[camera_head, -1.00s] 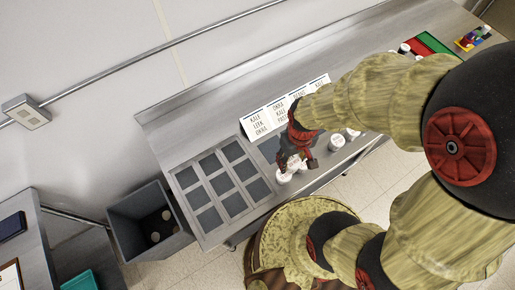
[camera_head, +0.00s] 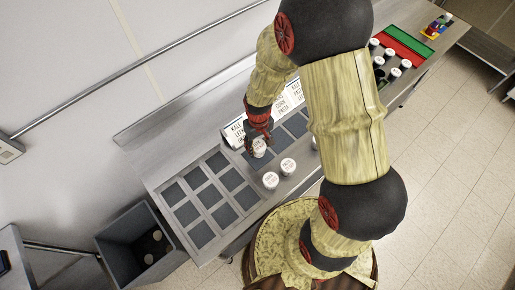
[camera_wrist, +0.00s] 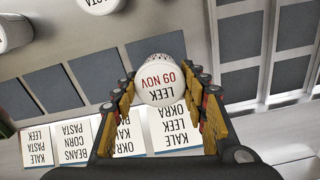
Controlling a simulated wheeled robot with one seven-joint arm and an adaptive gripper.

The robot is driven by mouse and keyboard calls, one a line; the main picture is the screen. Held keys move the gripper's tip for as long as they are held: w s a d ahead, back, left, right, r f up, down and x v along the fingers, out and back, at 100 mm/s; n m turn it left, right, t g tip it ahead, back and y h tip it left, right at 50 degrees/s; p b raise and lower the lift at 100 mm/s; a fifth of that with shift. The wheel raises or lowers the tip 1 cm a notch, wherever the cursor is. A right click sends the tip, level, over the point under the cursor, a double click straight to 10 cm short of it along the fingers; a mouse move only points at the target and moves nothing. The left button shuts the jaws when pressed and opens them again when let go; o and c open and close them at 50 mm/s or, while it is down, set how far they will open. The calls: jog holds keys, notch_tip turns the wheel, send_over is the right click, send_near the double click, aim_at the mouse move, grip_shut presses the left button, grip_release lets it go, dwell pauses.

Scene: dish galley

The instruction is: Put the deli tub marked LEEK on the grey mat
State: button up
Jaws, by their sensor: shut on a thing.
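A white deli tub with a lid reading LEEK and 09 NOV (camera_wrist: 160,82) is between the fingers of my gripper (camera_wrist: 163,92) in the wrist view. My gripper is shut on it. In the head view my gripper (camera_head: 258,136) holds the tub (camera_head: 259,149) by the leftmost label card, above or at the counter; its exact height is unclear. Dark grey squares, the mat-like surfaces in view, lie in a grid at the left of the counter (camera_head: 208,196) and in a row in front of the cards (camera_head: 276,140). I cannot tell which is the grey mat.
White tubs (camera_head: 270,180) and (camera_head: 288,165) stand near the counter's front edge. Word cards (camera_head: 235,132) stand behind the row of squares. Several tubs stand at the far right by red and green mats (camera_head: 408,42). A grey bin (camera_head: 140,245) is beside the counter's left end.

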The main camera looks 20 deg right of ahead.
aim_at(258, 149)
jog(key=shift+w+f, duration=0.3)
jog(key=shift+f, duration=1.55)
jog(key=shift+f, duration=0.2)
jog(key=o, duration=1.2)
jog(key=shift+r, duration=0.1)
